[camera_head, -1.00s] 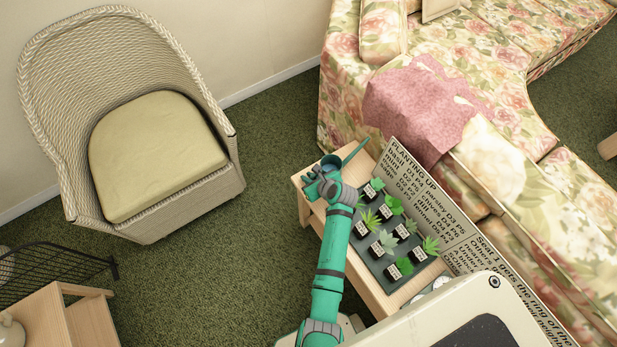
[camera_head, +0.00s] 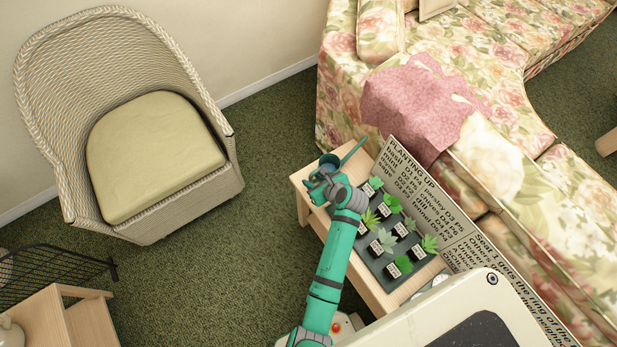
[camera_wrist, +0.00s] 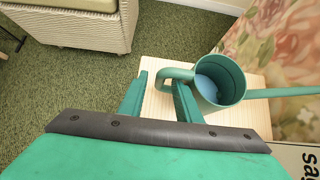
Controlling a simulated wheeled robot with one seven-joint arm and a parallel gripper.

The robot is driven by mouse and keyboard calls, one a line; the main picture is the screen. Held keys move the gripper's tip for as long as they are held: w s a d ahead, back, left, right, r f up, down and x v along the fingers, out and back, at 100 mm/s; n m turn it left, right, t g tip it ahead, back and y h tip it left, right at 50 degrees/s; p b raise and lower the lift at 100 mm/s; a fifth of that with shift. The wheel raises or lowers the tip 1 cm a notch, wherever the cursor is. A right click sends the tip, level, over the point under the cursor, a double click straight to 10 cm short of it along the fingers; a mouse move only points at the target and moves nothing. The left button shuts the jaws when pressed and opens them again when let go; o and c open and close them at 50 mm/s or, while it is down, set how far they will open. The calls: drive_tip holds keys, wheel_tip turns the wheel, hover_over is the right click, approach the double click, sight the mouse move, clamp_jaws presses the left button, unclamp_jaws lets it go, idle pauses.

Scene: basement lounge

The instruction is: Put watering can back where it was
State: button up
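The teal watering can (camera_head: 330,161) is at the far left end of the wooden table (camera_head: 301,187), its spout pointing up and right. In the wrist view the can (camera_wrist: 229,86) shows its round opening with blue inside, its spout to the right and its loop handle to the left. It appears upright on the table top (camera_wrist: 165,109). My gripper (camera_wrist: 160,92) is open, with the curved end of the handle between its fingers and the right finger overlapping the handle loop. A gap shows beside the handle. My gripper (camera_head: 322,183) partly hides the can in the head view.
A dark tray (camera_head: 377,262) of several labelled small plants lies beside my arm on the table. A planting sign (camera_head: 440,205) stands along the table's right edge, before the floral sofa (camera_head: 345,65). A wicker armchair (camera_head: 150,160) stands left, with clear green carpet between.

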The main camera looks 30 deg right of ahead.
drive_tip(key=a+v, duration=0.1)
drive_tip(key=v, duration=0.5)
drive_tip(key=s+a+n+t+h, duration=0.1)
drive_tip(key=s+a+n, duration=0.2)
drive_tip(key=a+n, duration=0.45)
drive_tip(key=s+a+n+t+h, duration=0.15)
drive_tip(key=s+a+n, duration=0.25)
drive_tip(key=a, duration=0.7)
drive_tip(key=s+a+r+n+h, duration=0.1)
drive_tip(key=s+a+r+n, duration=0.15)
drive_tip(key=s+n, duration=0.25)
drive_tip(key=s+a+r+n, duration=0.1)
drive_tip(key=s+r+n, duration=0.25)
drive_tip(key=s, duration=0.25)
drive_tip(key=s+r+n+t+y, duration=0.2)
drive_tip(key=s+r+n+t, duration=0.2)
drive_tip(key=s+r+n, duration=0.4)
wheel_tip(320, 180, up, 4)
drive_tip(key=n, duration=0.6)
drive_tip(key=shift+s+a, duration=0.3)
drive_tip(key=shift+d+r, duration=0.1)
drive_tip(key=shift+r, duration=0.05)
